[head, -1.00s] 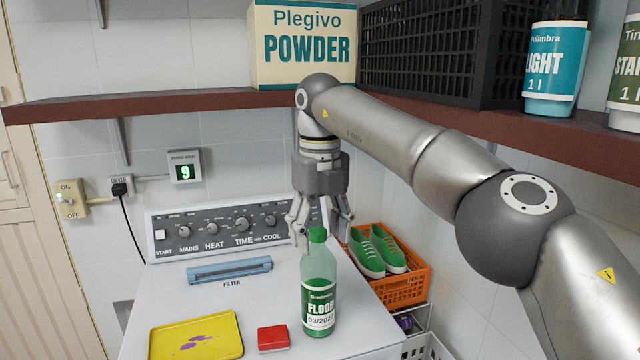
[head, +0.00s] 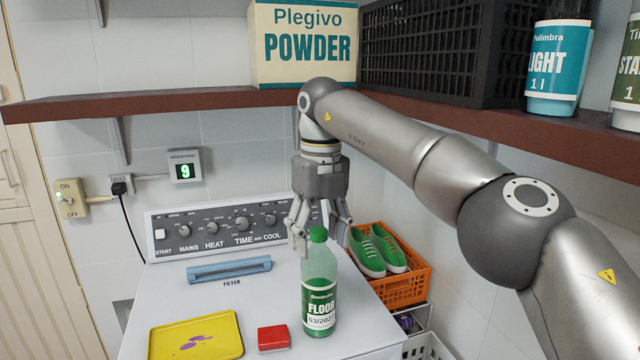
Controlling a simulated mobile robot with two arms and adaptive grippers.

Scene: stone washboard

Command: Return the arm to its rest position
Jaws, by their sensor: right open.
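My right gripper (head: 321,236) hangs fingers down from the arm that comes in from the right. Its fingers are spread apart and hold nothing. A green bottle labelled FLOOR (head: 319,290) stands upright on the white machine top (head: 235,300), with its cap just under and between the fingers. I cannot tell whether the fingers touch the cap. My left gripper is not in the head view.
A yellow tray (head: 226,338) and a red block (head: 273,338) lie left of the bottle. An orange crate (head: 405,289) with green shoes stands right of the machine. A brown shelf (head: 150,103) with a powder box (head: 304,45) and a black basket (head: 432,50) runs above, close to my arm.

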